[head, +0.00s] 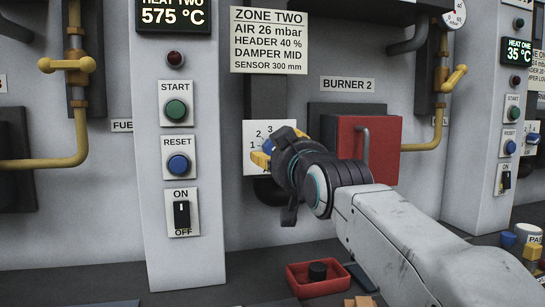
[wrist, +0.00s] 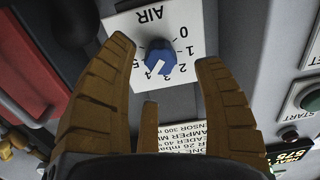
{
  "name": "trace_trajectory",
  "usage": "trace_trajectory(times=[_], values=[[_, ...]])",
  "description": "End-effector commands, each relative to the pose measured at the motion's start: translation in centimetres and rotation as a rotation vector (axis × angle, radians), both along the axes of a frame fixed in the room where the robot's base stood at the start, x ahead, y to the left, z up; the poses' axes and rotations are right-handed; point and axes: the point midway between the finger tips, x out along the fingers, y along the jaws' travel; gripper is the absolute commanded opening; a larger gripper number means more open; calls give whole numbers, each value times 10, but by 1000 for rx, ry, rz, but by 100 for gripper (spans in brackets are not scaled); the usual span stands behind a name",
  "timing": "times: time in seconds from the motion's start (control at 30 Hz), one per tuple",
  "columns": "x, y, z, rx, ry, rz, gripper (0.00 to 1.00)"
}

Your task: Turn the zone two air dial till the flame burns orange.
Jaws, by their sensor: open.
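The blue zone two air dial (wrist: 159,58) sits on a white plate (wrist: 188,18) marked AIR, with numbers from 0 to 5. Its white pointer mark looks to be on the 3 to 4 side, but I cannot read it exactly. My gripper (wrist: 164,76) is open, with its tan fingers spread either side of the dial and apart from it. In the head view my gripper (head: 272,153) is in front of the plate (head: 251,130) and hides most of the dial. The red burner 2 cover (head: 352,142) stands to the right. No flame shows.
The ZONE TWO sign (head: 268,40) hangs above the dial. A column with a START button (head: 176,110), RESET button (head: 178,164) and ON/OFF switch (head: 182,213) stands left. A red tray (head: 318,289) holding a dark object lies on the bench below. Yellow pipes (head: 432,118) run right.

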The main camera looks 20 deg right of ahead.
Motion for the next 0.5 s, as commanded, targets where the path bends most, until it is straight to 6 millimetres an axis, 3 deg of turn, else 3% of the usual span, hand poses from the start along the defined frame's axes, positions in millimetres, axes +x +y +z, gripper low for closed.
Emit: trace_trajectory(times=[0.2,0.5], values=[[29,0,-1,0,3,0,62],[53,0,-1,0,3,0,62]])
